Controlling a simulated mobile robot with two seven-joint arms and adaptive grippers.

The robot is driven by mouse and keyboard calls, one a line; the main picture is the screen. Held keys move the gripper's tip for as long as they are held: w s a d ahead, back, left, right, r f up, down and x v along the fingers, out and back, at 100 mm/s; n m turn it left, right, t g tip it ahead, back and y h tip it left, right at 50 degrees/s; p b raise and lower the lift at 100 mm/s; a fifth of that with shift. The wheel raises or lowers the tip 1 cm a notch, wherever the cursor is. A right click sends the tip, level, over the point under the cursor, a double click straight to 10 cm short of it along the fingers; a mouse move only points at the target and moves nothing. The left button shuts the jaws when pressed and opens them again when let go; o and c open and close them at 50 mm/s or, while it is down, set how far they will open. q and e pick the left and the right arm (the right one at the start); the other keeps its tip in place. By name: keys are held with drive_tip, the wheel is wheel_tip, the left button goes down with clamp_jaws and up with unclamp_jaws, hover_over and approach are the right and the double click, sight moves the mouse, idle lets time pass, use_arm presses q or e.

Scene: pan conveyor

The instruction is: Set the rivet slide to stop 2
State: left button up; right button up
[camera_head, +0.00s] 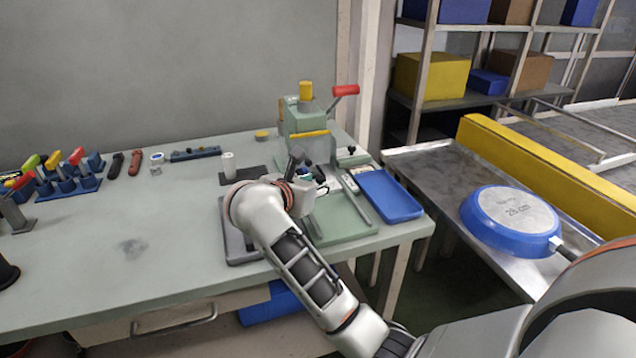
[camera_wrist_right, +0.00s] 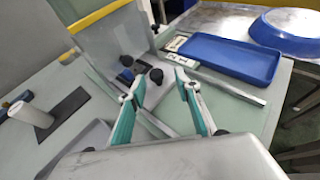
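The pale green press (camera_head: 304,118) with a red lever and yellow cap stands at the back of the bench. A metal rail (camera_wrist_right: 228,86) runs along its base beside small labelled plates (camera_wrist_right: 177,50); I cannot read stop marks. My right gripper (camera_head: 308,178) is low in front of the press and partly hides its base. In the wrist view the right gripper (camera_wrist_right: 160,80) is open, its two teal-padded fingers apart. My left gripper is not in view.
A blue tray (camera_head: 390,196) lies right of the press. A blue pan (camera_head: 510,220) lies upside down on the metal side table (camera_head: 420,158). A white cylinder (camera_head: 229,164) stands left of my gripper, and coloured-handled tools (camera_head: 65,172) stand at far left. The bench's middle left is clear.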

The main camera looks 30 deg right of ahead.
drive_tip(key=v, duration=0.6)
drive_tip(key=shift+s+a+r, duration=0.1)
drive_tip(key=shift+a, duration=0.1)
